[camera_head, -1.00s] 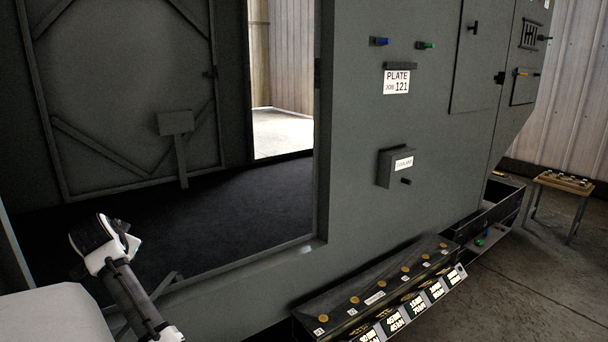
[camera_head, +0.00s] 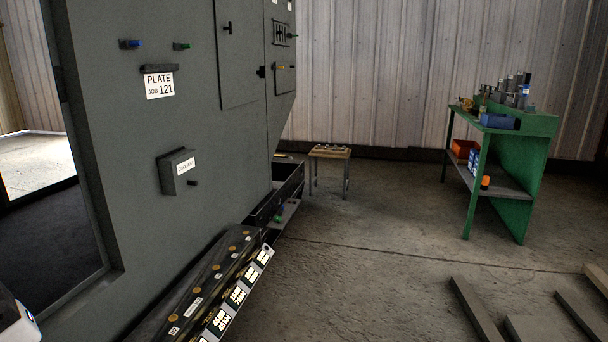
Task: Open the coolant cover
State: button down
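The coolant cover (camera_head: 177,171) is a small dark grey box on the side wall of the large grey enclosure. It carries a white label that appears to read COOLANT, and a short dark knob (camera_head: 192,183) sticks out at its lower right. The cover looks closed. My gripper is not in view. Only a small white piece at the lower left edge shows, which may be part of my arm.
A long dark case (camera_head: 212,277) with lit labels runs along the enclosure's foot, with an open black tray (camera_head: 287,194) beyond it. A small table (camera_head: 330,153) and a green workbench (camera_head: 520,180) stand behind. Beams (camera_head: 478,310) lie at lower right; the middle floor is clear.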

aim_at(177, 168)
jog(key=i+l+u, duration=0.1)
jog(key=i, duration=0.35)
jog(key=i+l, duration=0.1)
jog(key=i, duration=0.35)
jog(key=i+l+u, duration=0.15)
jog(key=i, duration=0.35)
jog(key=i+l, duration=0.1)
jog(key=i, duration=0.35)
jog(key=i+l+u, duration=0.15)
jog(key=i, duration=0.3)
